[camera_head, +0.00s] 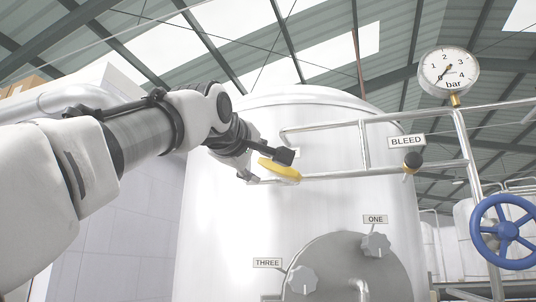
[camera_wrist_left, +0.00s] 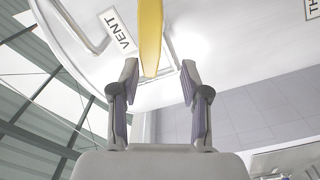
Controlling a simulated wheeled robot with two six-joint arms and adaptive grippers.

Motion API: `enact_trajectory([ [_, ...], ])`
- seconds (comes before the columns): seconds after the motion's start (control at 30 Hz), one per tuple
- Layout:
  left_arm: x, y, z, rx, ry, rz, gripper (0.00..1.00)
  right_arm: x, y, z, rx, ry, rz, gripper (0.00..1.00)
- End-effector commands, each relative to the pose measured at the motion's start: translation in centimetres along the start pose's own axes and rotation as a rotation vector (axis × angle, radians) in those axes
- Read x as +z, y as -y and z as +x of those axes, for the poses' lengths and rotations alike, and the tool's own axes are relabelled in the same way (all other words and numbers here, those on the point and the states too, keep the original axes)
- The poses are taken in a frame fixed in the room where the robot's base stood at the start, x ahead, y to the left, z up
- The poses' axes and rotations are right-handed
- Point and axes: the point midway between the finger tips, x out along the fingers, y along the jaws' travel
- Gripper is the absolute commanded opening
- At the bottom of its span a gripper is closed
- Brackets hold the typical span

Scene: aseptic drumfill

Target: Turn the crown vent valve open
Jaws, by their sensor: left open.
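The crown vent valve shows as a yellow lever (camera_head: 281,170) on the pipe at the upper front of the white tank. In the left wrist view the yellow lever (camera_wrist_left: 151,35) comes down from the top, beside a VENT label (camera_wrist_left: 118,30). My left gripper (camera_head: 265,163) is at the lever. In the left wrist view its fingers (camera_wrist_left: 159,75) are apart, with the lever's near end between their tips, closer to the left finger. I see no clear grip on it. The lever's pivot is hidden. My right gripper is in no view.
The white tank (camera_head: 230,230) fills the middle. Pipe rails (camera_head: 335,175) run right from the lever to a BLEED valve knob (camera_head: 413,160), below a pressure gauge (camera_head: 447,71). Knobs ONE (camera_head: 376,246) and THREE (camera_head: 301,280) sit lower. A blue handwheel (camera_head: 506,231) is at right.

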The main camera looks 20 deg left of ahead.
Motion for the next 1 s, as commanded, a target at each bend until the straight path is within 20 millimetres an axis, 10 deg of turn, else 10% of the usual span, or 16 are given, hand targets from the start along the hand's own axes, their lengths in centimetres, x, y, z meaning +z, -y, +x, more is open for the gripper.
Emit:
enact_trajectory([
  [0.37,0.31,0.16,1.33,-0.001,0.002,0.003,0.46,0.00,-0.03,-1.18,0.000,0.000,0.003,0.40],
  [0.5,0.28,0.16,1.31,-0.001,0.001,0.003,0.00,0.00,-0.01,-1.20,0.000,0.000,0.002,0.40],
  [1.0,0.35,0.25,1.39,-0.004,0.002,-0.291,0.00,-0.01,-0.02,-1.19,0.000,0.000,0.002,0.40],
])
